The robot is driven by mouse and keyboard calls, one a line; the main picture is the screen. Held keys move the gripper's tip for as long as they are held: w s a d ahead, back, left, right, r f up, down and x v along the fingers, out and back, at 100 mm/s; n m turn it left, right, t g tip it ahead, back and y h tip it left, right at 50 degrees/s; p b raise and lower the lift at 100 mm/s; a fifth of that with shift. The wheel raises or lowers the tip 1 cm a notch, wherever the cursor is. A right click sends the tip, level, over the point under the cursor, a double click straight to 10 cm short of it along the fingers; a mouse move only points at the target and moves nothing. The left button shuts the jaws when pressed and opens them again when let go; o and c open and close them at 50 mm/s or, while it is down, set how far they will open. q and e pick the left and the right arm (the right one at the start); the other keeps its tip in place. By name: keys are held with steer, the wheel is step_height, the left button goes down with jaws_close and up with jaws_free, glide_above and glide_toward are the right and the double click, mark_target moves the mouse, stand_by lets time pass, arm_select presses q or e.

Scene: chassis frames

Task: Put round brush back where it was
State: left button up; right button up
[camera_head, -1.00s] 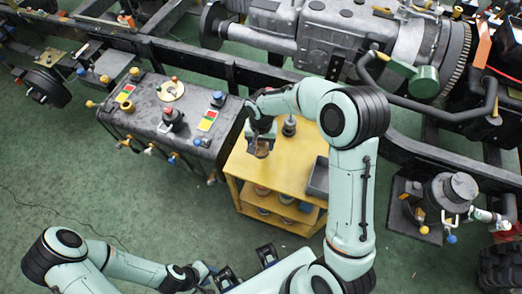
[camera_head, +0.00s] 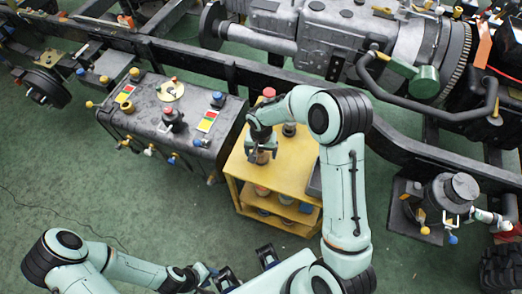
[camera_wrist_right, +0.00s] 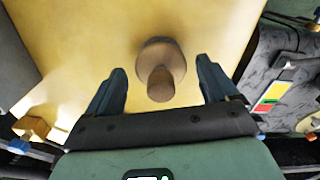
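The round brush, a round wooden disc with a stubby handle, is at the front of the yellow cart's top in the head view (camera_head: 262,157). In the right wrist view the brush (camera_wrist_right: 160,84) lies between my fingers, its handle pointing towards the camera. My right gripper (camera_head: 262,146) is over the cart, and in its wrist view (camera_wrist_right: 160,85) the fingers are spread, with gaps on both sides of the brush. Whether the brush touches the cart top is hard to tell. My left gripper (camera_head: 226,279) is low in the head view, away from the cart; its fingers are unclear.
The yellow cart (camera_head: 300,155) also bears a small dark cylinder (camera_head: 289,130) and a dark tray (camera_head: 314,180), partly covered by my right arm. Several round items sit on its lower shelves. A grey control box (camera_head: 165,105) stands left of it; the chassis frame (camera_head: 290,75) runs behind.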

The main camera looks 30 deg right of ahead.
steer(key=shift+r, duration=0.1)
step_height(320, 180, up, 12)
steer(key=shift+p, duration=0.45)
stand_by(0.6)
